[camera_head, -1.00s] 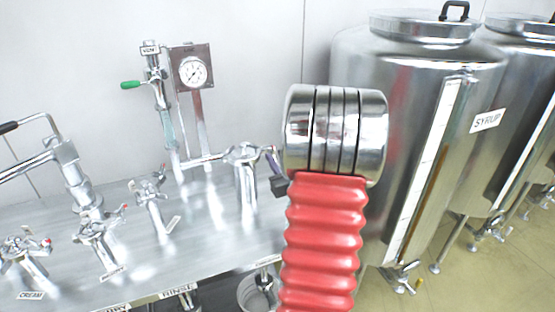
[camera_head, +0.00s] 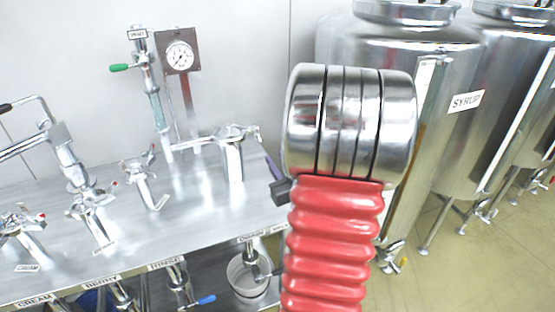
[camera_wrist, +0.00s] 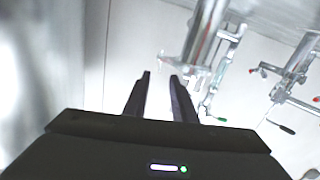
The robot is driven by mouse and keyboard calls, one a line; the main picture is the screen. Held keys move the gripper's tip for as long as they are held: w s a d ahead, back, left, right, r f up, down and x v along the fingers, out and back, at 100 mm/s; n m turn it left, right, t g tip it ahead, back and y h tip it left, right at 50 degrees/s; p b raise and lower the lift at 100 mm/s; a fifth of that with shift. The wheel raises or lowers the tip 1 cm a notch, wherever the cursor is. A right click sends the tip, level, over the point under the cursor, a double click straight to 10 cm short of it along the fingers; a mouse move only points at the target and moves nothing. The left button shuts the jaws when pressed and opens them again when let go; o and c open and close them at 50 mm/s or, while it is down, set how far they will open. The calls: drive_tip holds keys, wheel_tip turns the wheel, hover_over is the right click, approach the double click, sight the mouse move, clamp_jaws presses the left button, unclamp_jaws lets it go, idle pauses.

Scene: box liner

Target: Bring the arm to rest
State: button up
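My gripper (camera_wrist: 160,80) shows in the wrist view as two dark fingers standing apart with a bare gap between them, so it is open and holds nothing. A pale wall lies behind the fingertips. Metal pipework (camera_wrist: 205,45) shows beyond and to the right of them, and I cannot tell how far off it is. In the head view my arm, with a red ribbed sleeve and a steel joint, rises right of centre. My gripper's fingers cannot be made out there.
A steel bench (camera_head: 190,215) with several taps stands left of my arm. A pressure gauge (camera_head: 180,57) and a green-handled valve (camera_head: 120,68) are at its back. A bucket (camera_head: 248,275) sits below. Steel syrup tanks (camera_head: 465,140) stand close on the right.

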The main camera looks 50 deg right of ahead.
idle(0.6)
